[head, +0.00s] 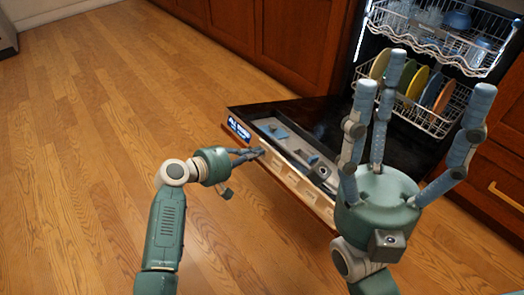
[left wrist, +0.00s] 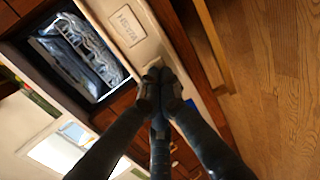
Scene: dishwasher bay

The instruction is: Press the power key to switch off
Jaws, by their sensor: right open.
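The dishwasher door (head: 330,128) is folded down, with a pale control panel (head: 290,178) along its outer edge. Several keys sit on the panel; a large lettered key (left wrist: 127,25) shows in the left wrist view. I cannot tell which key is the power key. A lit blue display (head: 239,129) is at the panel's left end. My left gripper (head: 259,152) is at the panel near the display, fingers together. In the left wrist view its fingertips (left wrist: 159,76) cover part of the panel; contact is unclear. My right gripper (head: 414,75) is open and empty, fingers pointing up.
Inside the dishwasher, the upper rack (head: 440,35) holds bowls and glasses, and the lower rack (head: 437,122) holds several coloured plates. Wooden cabinets (head: 300,40) flank it. The wood floor (head: 80,150) to the left is clear.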

